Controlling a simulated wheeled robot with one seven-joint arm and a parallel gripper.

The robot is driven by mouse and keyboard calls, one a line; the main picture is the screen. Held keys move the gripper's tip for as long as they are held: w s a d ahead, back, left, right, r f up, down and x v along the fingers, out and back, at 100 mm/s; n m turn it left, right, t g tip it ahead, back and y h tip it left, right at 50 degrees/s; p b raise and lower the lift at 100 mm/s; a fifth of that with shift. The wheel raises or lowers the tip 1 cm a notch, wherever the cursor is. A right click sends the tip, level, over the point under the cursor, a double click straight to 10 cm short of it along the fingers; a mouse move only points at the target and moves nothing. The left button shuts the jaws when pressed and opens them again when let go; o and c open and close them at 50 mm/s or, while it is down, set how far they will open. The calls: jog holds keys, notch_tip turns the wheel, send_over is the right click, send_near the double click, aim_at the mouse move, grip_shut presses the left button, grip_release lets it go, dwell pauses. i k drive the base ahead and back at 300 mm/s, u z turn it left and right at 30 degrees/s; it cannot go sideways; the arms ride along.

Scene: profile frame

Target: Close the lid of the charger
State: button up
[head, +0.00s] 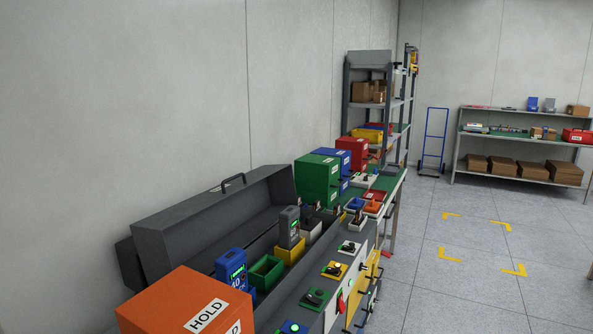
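The charger looks like a long dark grey box (283,312) along the wall. Its lid (217,209) stands raised at the back, with a black handle (233,182) on its upper edge. Inside, a blue battery (231,267) and a grey battery (290,227) with green lights stand upright in holders. A green holder (266,271) between them looks empty. My gripper is not in view.
An orange HOLD box (162,303) stands at the near end. Green (317,179), blue and red boxes stand beyond the lid. Switches and a red lever (340,303) line the charger's front. The floor (480,240) to the right is clear.

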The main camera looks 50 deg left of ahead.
aim_at(193, 232)
jog(key=u, duration=0.3)
jog(key=i, duration=1.45)
jog(key=u, duration=1)
jog(key=i, duration=1.25)
jog(key=u, duration=1.75)
jog(key=i, duration=0.65)
jog(key=u, duration=0.7)
